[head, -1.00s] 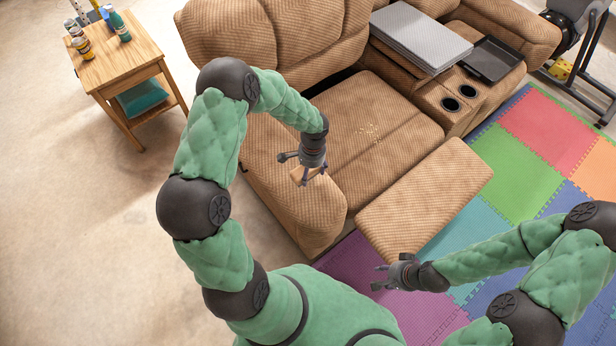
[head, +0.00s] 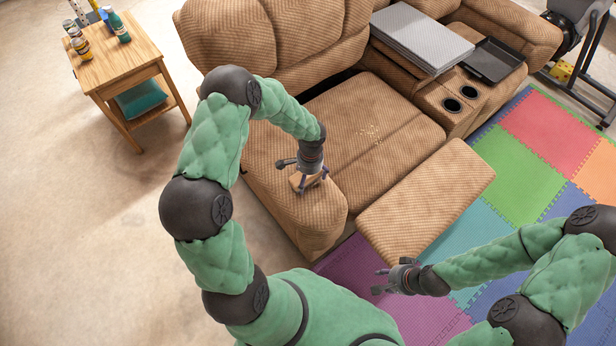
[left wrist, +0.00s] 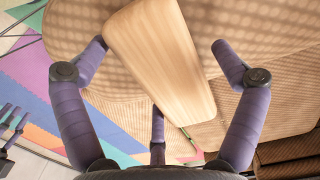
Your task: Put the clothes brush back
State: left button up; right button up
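The clothes brush, a light wooden block (head: 297,182), is at the front top of the recliner's near armrest (head: 318,215). My left gripper (head: 308,178) is directly above it, fingers pointing down around it. In the left wrist view the brush's pale wooden back (left wrist: 160,60) lies between the spread purple fingers of the left gripper (left wrist: 158,50). A clear gap separates the right finger from the wood; the left fingertip is close beside its edge. The bristles are hidden. My right gripper (head: 382,281) is open and empty, in front of the raised footrest (head: 425,200).
Crumbs (head: 370,132) lie on the seat. A wooden side table (head: 120,65) with bottles stands at left. Coloured foam mats (head: 515,170) cover the floor at right.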

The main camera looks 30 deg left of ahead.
pick_arm(q)
notch_tip(320, 180, up, 12)
jog(key=p, duration=0.4)
jog(key=shift+w+d+r+p, duration=0.15)
jog(key=shift+w+p, duration=0.15)
jog(key=shift+w, duration=0.1)
dwell(0.6)
dwell(0.7)
